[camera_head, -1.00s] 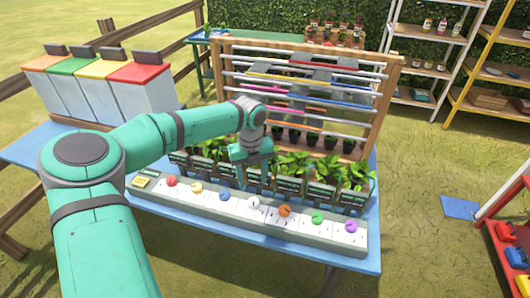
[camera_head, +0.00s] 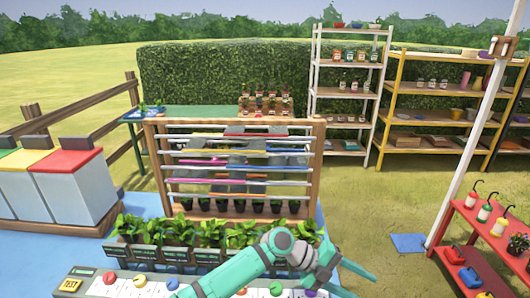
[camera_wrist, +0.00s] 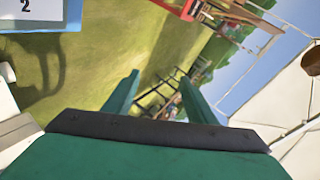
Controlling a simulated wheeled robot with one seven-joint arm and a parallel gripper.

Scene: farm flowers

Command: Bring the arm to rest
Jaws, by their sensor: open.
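My gripper (camera_head: 352,279) is at the bottom right of centre in the head view, past the right end of the plant row. Its fingers point right, apart and empty. In the wrist view the two green fingers (camera_wrist: 158,96) stand spread, with only grass and distant things between them. My arm reaches up from the bottom edge, in front of the numbered panel with coloured knobs (camera_head: 137,280). It hides part of that panel.
Lidded bins (camera_head: 75,185) are at left. A red shelf (camera_head: 462,232) with bottles is at right. Grass lies between.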

